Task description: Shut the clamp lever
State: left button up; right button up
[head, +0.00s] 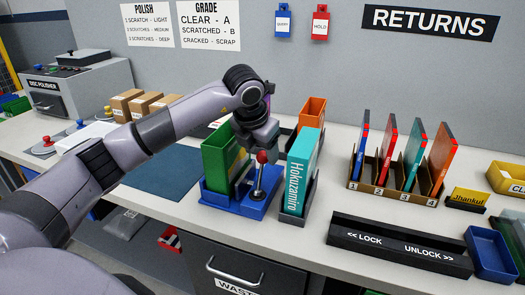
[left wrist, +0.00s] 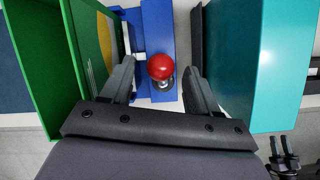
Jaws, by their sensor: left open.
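The clamp lever has a red ball knob (head: 262,157) on a metal stem that stands roughly upright on a blue base (head: 238,205). A green case stands in the fixture just left of the lever. My left gripper (head: 260,142) reaches in from above, and its fingertips are mostly hidden in the head view. In the left wrist view its open fingers (left wrist: 160,82) lie on either side of the red knob (left wrist: 160,67), with gaps on both sides. A small dark pronged shape at the lower right of that view may be my right gripper (left wrist: 284,158).
A teal case (head: 301,178) in a grey holder stands close right of the lever. An orange case (head: 312,113) is behind it. A numbered rack (head: 392,188) holds several cases. A dark bar (head: 400,243) reads "LOCK" left and "UNLOCK" right. A blue mat lies left.

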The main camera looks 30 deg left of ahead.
pick_arm(q)
jog(key=shift+w+f, duration=0.25)
jog(key=shift+f, duration=0.45)
jog(key=c, duration=1)
